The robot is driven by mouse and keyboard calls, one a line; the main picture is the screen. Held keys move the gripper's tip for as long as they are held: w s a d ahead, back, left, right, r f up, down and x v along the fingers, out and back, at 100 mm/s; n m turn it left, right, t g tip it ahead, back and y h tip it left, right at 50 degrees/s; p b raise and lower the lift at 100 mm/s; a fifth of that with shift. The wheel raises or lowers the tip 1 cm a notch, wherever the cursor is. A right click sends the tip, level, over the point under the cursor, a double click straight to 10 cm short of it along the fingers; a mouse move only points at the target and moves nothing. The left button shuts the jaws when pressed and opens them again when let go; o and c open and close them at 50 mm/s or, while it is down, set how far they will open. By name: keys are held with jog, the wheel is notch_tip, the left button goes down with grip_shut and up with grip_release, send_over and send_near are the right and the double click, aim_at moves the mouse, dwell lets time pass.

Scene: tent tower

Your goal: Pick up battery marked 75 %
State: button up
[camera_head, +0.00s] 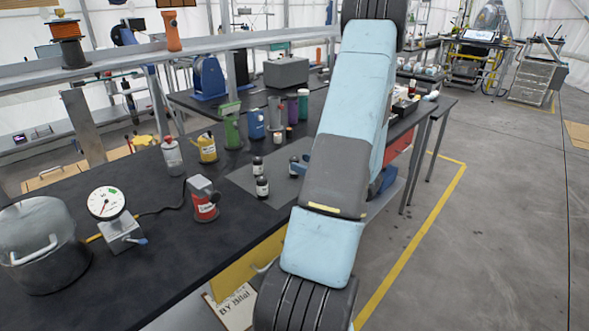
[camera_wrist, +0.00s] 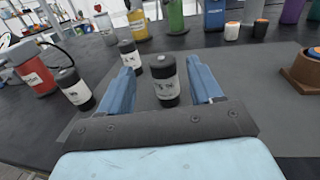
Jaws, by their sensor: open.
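My gripper (camera_wrist: 160,67) is open with nothing held. In the head view two batteries (camera_head: 262,188) (camera_head: 258,165) show clearly; the one by my gripper is partly hidden by my arm.
A red can (camera_wrist: 35,75) stands left of the batteries. Yellow (camera_head: 207,148), green (camera_head: 232,130) and blue (camera_head: 256,125) containers stand behind. A brown holder (camera_wrist: 302,68) sits at the right in the wrist view.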

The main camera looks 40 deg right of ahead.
jog(key=shift+f+x, duration=0.15)
jog(key=shift+x, duration=1.45)
jog(key=shift+f+x, duration=0.1)
jog(key=shift+x, duration=1.5)
jog(key=shift+d, duration=0.15)
jog(key=c, duration=1.1)
jog(key=shift+r, duration=0.1)
